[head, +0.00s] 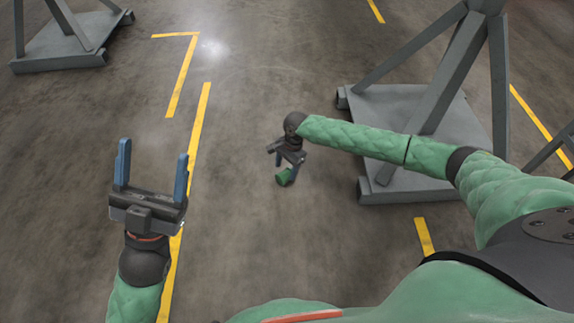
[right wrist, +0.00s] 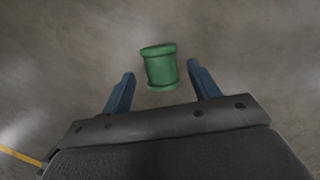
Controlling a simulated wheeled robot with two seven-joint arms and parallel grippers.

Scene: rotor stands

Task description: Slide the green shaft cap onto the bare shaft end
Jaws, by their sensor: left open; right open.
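The green shaft cap (head: 284,177) is a small flanged cylinder low over or on the floor in the middle of the head view. My right gripper (head: 287,172) is at the cap, pointing down, its fingers partly hidden. In the right wrist view the cap (right wrist: 160,67) shows between and just beyond the open blue fingertips (right wrist: 162,78), with gaps on both sides. My left gripper (head: 151,168) is open and empty at the left, its blue fingers pointing up the picture. No bare shaft end is clearly visible.
A grey stand (head: 405,110) with slanted legs stands at the right, near my right arm. Another stand base (head: 62,50) is at the upper left. Yellow lines (head: 190,150) mark the floor. The floor between the stands is clear.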

